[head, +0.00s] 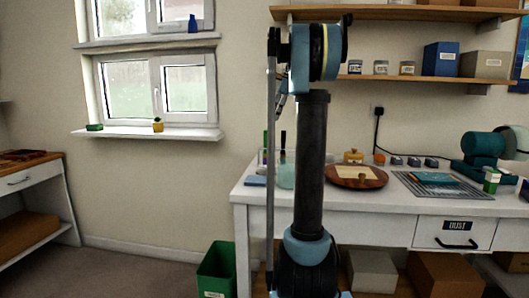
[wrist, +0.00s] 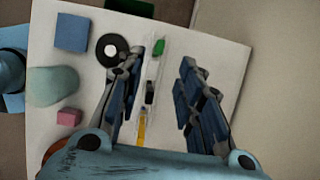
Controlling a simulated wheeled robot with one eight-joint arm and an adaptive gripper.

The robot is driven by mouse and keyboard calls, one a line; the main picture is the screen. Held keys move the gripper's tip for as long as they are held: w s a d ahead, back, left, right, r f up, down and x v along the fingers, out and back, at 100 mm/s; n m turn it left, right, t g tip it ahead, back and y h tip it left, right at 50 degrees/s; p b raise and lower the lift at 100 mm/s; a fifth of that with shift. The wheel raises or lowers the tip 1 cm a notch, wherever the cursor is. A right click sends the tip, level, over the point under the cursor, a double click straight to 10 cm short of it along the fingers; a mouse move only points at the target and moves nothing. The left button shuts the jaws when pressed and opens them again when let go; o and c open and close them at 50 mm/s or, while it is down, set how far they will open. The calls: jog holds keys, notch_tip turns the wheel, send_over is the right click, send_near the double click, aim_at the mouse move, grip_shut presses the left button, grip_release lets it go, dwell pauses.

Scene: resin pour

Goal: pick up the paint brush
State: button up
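My gripper (wrist: 168,62) is open in the wrist view, its two blue-grey fingers apart and empty, above the white bench top (wrist: 205,45). A small green thing (wrist: 159,47) is near the left fingertip.
Left of the fingers are a black disc (wrist: 112,50) with a white centre, a blue block (wrist: 72,33), a pale green piece (wrist: 52,86) and a pink block (wrist: 69,117). A round wooden board (head: 340,181) and a grey mat (head: 470,190) lie farther right on the bench.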

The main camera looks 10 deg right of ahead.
send_over(266, 147)
jog(key=f, duration=0.7)
jog(key=w+f, duration=0.1)
jog(key=f, duration=0.2)
jog(key=shift+f, duration=0.25)
jog(key=shift+c, duration=0.5)
grip_shut()
